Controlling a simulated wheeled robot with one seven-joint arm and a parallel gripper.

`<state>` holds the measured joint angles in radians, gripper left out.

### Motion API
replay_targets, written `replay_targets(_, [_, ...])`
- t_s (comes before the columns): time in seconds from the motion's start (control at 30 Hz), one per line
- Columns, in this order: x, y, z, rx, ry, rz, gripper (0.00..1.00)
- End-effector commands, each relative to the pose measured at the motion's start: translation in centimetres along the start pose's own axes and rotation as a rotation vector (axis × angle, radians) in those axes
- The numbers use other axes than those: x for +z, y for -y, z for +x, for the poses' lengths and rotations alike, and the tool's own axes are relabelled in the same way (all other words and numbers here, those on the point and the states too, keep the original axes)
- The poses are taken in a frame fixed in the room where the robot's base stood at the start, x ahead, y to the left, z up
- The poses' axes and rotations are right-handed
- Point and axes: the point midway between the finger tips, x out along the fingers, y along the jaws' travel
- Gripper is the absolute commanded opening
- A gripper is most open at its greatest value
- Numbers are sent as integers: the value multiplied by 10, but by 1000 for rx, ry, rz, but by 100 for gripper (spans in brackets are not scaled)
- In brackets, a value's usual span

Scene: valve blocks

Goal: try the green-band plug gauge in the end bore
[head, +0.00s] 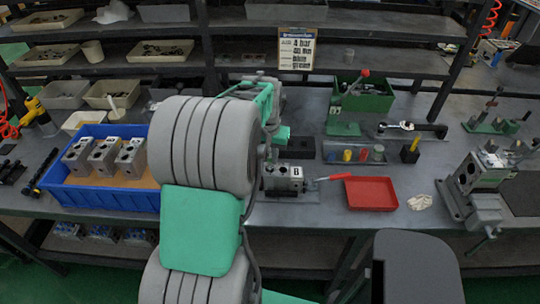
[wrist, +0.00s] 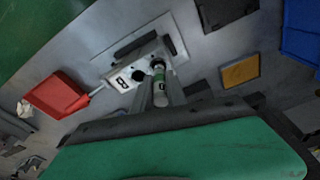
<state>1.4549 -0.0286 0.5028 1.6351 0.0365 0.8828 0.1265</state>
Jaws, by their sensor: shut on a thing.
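The grey valve block marked B (head: 284,180) sits on the bench in a fixture with a red-handled clamp (head: 333,177). In the wrist view the block (wrist: 122,79) shows dark bores in its top face. My gripper (wrist: 161,88) is shut on the plug gauge (wrist: 160,97), whose green band shows just above the block. The gauge's far end is at the bore nearest the block's end; I cannot tell how deep it is in. In the head view my arm hides the gripper and the gauge.
A red tray (head: 371,193) lies right of the block, with a white rag (head: 420,202) beyond. A gauge rack (head: 354,154) with coloured pieces stands behind. A blue crate (head: 98,194) holding valve blocks is at left. A green box (head: 362,97) stands at the back.

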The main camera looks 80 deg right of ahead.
Motion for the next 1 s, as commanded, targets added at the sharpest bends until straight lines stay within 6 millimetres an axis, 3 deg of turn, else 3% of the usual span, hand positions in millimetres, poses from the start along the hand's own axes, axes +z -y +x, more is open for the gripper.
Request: replay_targets(1.0, [1, 0, 8, 0, 0, 0, 0])
